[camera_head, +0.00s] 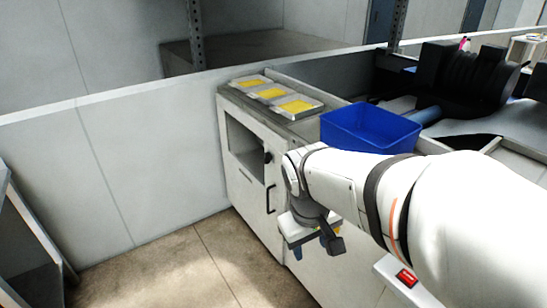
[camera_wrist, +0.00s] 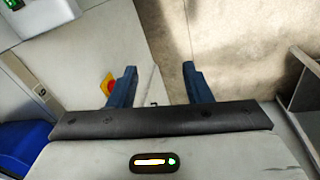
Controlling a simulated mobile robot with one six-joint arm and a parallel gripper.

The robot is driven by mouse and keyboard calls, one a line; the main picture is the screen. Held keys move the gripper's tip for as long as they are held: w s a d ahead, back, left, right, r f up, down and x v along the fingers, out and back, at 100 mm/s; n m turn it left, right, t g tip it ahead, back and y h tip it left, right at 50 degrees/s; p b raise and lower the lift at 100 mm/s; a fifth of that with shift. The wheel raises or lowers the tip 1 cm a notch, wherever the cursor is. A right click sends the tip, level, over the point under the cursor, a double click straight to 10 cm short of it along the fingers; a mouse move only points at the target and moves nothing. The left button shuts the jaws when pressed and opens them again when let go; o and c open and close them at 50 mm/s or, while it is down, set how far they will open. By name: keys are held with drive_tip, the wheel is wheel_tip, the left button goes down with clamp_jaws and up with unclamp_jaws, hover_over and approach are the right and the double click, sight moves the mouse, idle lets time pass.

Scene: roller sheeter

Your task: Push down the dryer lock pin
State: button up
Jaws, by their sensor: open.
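No part is clearly recognisable as the dryer lock pin. A small black knob (camera_head: 267,157) sits beside the opening of the white cabinet (camera_head: 243,195) in the head view; I cannot tell whether it is the pin. A black bar handle (camera_head: 271,199) is below it. My gripper (camera_head: 311,248) points down in front of the cabinet, to the right of the knob and lower in the picture. In the wrist view my gripper (camera_wrist: 160,84) shows two blue fingers spread wide, with nothing between them.
A blue bin (camera_head: 370,128) and trays with yellow pieces (camera_head: 271,93) stand on top of the machine. A red-and-yellow button (camera_wrist: 108,83) is beside one finger in the wrist view. The floor (camera_head: 190,262) left of the cabinet is clear. A grey rack (camera_head: 28,250) stands far left.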

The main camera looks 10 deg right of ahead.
drive_tip(key=w+d+f+n+g+h+b, duration=0.25)
drive_tip(key=w+d+f+n+h, duration=0.2)
drive_tip(key=w, duration=0.35)
drive_tip(key=w+d+f+n+g+h+b, duration=0.1)
drive_tip(key=w+d+f+n+h+b, duration=0.3)
drive_tip(key=w, duration=0.5)
drive_tip(key=w+f+n+t+h+b, duration=0.1)
drive_tip(key=w+f+n+t+h, duration=0.1)
drive_tip(key=w+f+n+h, duration=0.45)
drive_tip(key=w+f+n+t+h+b, duration=0.1)
drive_tip(key=w+f+n+t, duration=0.15)
drive_tip(key=w, duration=0.65)
drive_tip(key=d, duration=0.7)
drive_tip(key=shift+w+f, duration=0.4)
drive_tip(key=shift+w, duration=0.05)
drive_tip(key=shift+d, duration=0.1)
drive_tip(key=shift+c, duration=0.6)
clamp_jaws()
drive_tip(key=shift+f, duration=0.1)
